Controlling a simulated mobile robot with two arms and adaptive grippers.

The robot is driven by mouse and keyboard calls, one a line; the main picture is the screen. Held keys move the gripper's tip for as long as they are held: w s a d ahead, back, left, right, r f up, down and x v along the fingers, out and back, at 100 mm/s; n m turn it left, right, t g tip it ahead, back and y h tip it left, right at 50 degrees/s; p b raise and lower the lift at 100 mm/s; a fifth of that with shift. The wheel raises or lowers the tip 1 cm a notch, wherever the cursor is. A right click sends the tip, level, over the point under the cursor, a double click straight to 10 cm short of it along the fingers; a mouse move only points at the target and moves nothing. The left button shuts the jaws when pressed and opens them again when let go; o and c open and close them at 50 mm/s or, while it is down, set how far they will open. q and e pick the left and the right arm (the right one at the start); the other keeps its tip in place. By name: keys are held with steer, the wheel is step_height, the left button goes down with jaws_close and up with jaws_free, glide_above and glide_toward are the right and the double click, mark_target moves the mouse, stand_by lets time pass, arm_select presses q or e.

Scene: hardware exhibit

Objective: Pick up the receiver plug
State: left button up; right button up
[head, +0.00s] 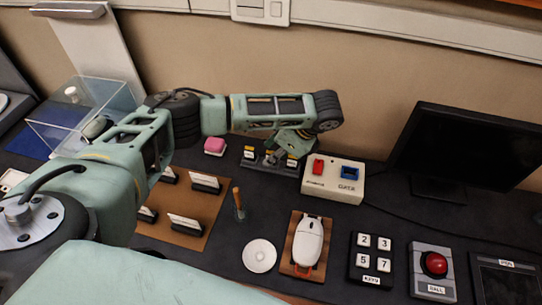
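My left arm reaches in from the left across the dark table. Its gripper (274,155) points down over a small dark stand (246,161) with several upright pieces that have pale labels. The gripper hides part of the stand, and its fingers are too small and covered to show whether they are open or hold something. I cannot tell which piece, if any, is the receiver plug. Right of the gripper is a white box (332,194) with a red part (318,167) and a blue part (349,173) on top. My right gripper is not in view.
In front are a white mouse (308,242) on a brown pad, a white disc (259,256), a number keypad (371,261) and a red button (435,264). A monitor (465,150) stands at right.

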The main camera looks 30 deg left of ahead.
arm_select(q)
steer(key=shift+a+f, duration=0.3)
steer(key=shift+f, duration=0.1)
jaws_close()
steer(key=shift+r, duration=0.1)
